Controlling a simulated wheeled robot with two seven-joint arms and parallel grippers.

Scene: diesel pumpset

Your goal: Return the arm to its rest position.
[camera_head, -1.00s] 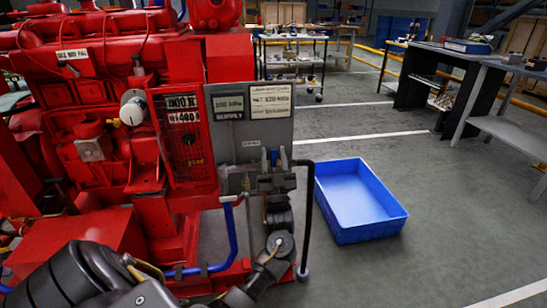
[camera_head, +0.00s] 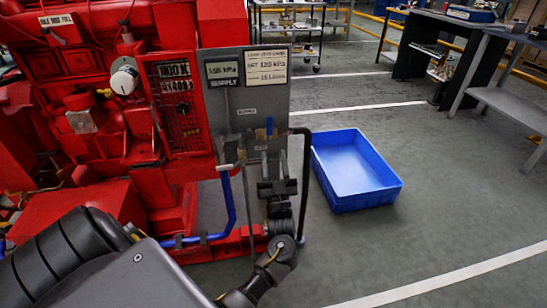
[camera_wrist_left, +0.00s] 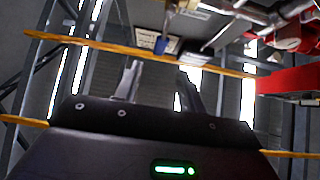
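My left arm comes in from the lower left of the head view. Its gripper (camera_head: 275,164) points up in front of the lower edge of the grey gauge panel (camera_head: 246,85) on the red pumpset (camera_head: 100,110). In the left wrist view the two fingers (camera_wrist_left: 160,82) stand apart with nothing between them, so the gripper is open and empty. In the head view the fingers blend with the dark fittings behind them, and I cannot tell whether they touch. My right gripper is not in view.
A blue hose (camera_head: 231,205) runs just left of the gripper. Workbenches (camera_head: 430,65) stand at the back right. The floor at right is clear.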

